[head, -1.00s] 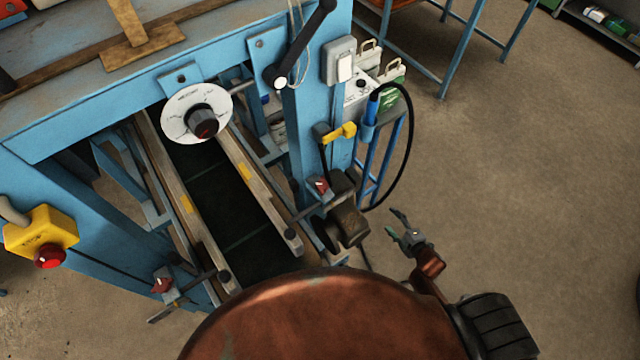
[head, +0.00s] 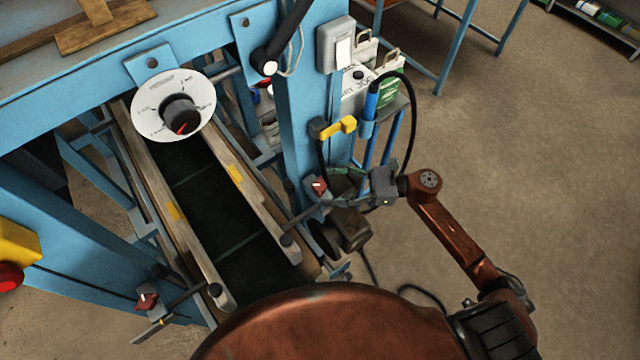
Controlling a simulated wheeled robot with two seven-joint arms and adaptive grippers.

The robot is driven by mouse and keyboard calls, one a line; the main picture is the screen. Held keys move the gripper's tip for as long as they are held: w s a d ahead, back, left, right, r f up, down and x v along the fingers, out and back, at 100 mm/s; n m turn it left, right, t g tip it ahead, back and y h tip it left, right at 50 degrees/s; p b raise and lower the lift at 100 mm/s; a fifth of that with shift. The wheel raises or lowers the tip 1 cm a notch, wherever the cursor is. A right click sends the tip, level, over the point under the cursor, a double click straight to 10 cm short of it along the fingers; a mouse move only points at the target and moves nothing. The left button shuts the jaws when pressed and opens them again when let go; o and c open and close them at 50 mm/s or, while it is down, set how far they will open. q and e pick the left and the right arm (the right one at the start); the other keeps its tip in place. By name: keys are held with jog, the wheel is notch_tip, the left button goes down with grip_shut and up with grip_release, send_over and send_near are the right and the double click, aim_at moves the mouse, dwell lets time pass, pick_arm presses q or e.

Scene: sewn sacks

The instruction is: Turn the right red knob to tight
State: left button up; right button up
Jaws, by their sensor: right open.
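The right red knob (head: 319,186) sits on a grey clamp block at the right side of the conveyor, beside the blue post. My right gripper (head: 338,186) comes in from the right, with its fingers pointing left at this knob. It is open, with its fingertips close to the knob; whether they touch it I cannot tell. A second red knob (head: 147,301) sits on the left clamp, at the conveyor's lower left. My left gripper is not in view.
A white dial with a black knob (head: 180,113) is above the conveyor (head: 215,215). A yellow hook (head: 335,128) and a blue-handled tool (head: 371,101) with a black cable are just above my right gripper. A yellow box with a red button (head: 12,270) is at left. Floor at right is clear.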

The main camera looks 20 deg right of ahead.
aim_at(319, 187)
jog(key=shift+x, duration=1.4)
jog(key=shift+c, duration=0.3)
jog(key=c, duration=1.1)
